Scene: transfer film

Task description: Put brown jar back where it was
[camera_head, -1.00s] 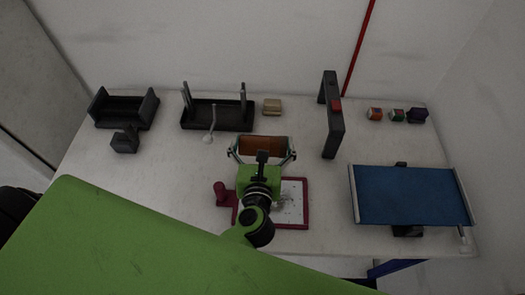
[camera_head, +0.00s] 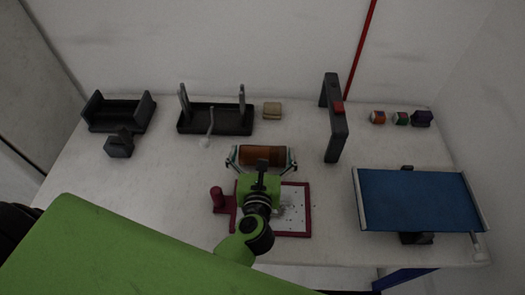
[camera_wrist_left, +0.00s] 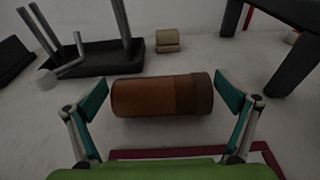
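The brown jar (camera_head: 262,155) lies on its side near the middle of the table, behind a red-framed board. In the left wrist view the jar (camera_wrist_left: 158,96) lies crosswise, with a darker band at its right end. My left gripper (camera_head: 264,161) reaches over the board toward the jar. Its fingers (camera_wrist_left: 168,110) are spread, one beyond each end of the jar, with a narrow gap showing at both ends in the wrist view. My right gripper is out of view.
The red-framed board (camera_head: 305,210) lies under my left arm. Behind are a black stand with posts and a crank (camera_head: 215,120), a beige block (camera_head: 272,110), a dark upright frame (camera_head: 336,125) and small coloured jars (camera_head: 400,118). A blue screen (camera_head: 415,200) stands right.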

